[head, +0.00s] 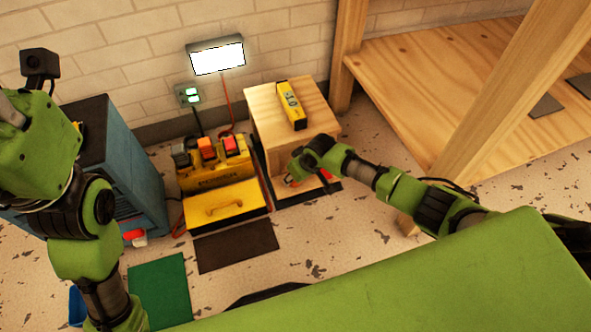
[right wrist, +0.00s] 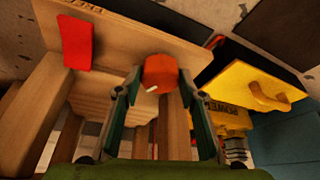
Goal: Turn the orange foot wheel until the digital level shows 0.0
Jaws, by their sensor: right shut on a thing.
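The yellow digital level (head: 291,104) lies on top of the wooden box-like stand (head: 262,128); its reading is too small to make out. The orange foot wheel (right wrist: 160,71), with a small white mark on it, sits at the stand's base edge in the right wrist view. My right gripper (right wrist: 157,88) is shut on the wheel, one finger on each side. In the head view my right gripper (head: 296,176) is low at the stand's front, and the wheel there is mostly hidden. My left arm stands at the left; its fingers do not show.
A red block-like piece (right wrist: 77,42) is on the stand's board, left of the wheel. A yellow machine (head: 222,170) with a yellow drawer (head: 225,208) stands left of the stand. A blue cabinet (head: 135,175) is further left. A wooden shelf (head: 450,85) stands at the right.

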